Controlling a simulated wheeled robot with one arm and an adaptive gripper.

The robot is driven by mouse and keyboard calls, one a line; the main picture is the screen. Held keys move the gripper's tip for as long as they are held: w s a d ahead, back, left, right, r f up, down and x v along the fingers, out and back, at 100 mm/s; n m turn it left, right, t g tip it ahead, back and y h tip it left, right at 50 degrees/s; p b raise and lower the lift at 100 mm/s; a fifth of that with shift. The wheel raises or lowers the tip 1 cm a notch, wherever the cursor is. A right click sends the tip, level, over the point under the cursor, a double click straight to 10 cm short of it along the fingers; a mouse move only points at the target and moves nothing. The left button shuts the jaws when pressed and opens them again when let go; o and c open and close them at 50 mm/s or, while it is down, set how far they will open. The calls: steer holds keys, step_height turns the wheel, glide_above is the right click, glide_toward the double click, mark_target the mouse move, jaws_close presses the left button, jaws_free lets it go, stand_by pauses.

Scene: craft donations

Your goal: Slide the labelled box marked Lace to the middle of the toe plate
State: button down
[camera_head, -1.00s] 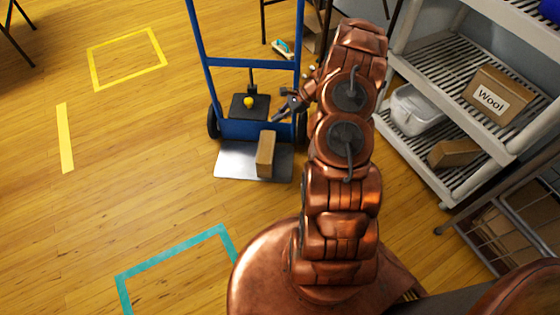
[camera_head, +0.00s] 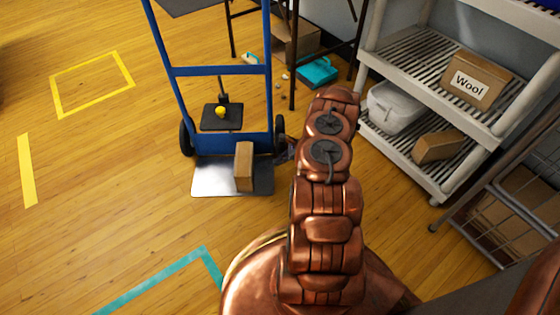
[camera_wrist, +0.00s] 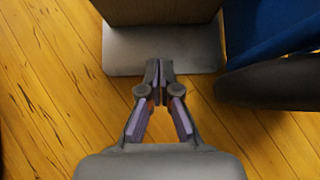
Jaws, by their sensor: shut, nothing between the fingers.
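A brown cardboard box (camera_head: 244,166) stands on the silver toe plate (camera_head: 212,178) of a blue hand truck, right of the plate's middle. No label on it shows, so I cannot read whether it says Lace. In the wrist view the box (camera_wrist: 158,10) stands at the top on the plate (camera_wrist: 122,52). My gripper (camera_wrist: 158,70) is shut and empty. Its tips overlap the plate's near edge in that view, with a gap between them and the box face. In the head view my gripper is mostly hidden behind my arm, right of the plate.
The hand truck's blue frame (camera_head: 220,71) rises behind the plate, and its dark wheel (camera_wrist: 275,82) is close right of my gripper. A shelf rack (camera_head: 425,175) with a Wool box (camera_head: 478,79) stands at right. Open wooden floor lies left, with yellow and teal tape.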

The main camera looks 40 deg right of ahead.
steer(key=b+x, duration=0.2)
steer(key=x, duration=0.4)
steer(key=shift+a+f, duration=0.15)
steer(key=shift+f, duration=0.1)
steer(key=shift+w+a+b, duration=0.6)
steer(key=shift+w+a, duration=0.15)
steer(key=shift+a, duration=0.1)
steer(key=shift+w+a+r, duration=0.1)
steer(key=shift+w+a, duration=0.35)
steer(key=shift+a, duration=0.05)
steer(key=shift+w+a+r+b, duration=0.1)
steer(key=shift+w+a+b, duration=0.05)
steer(key=shift+b, duration=0.15)
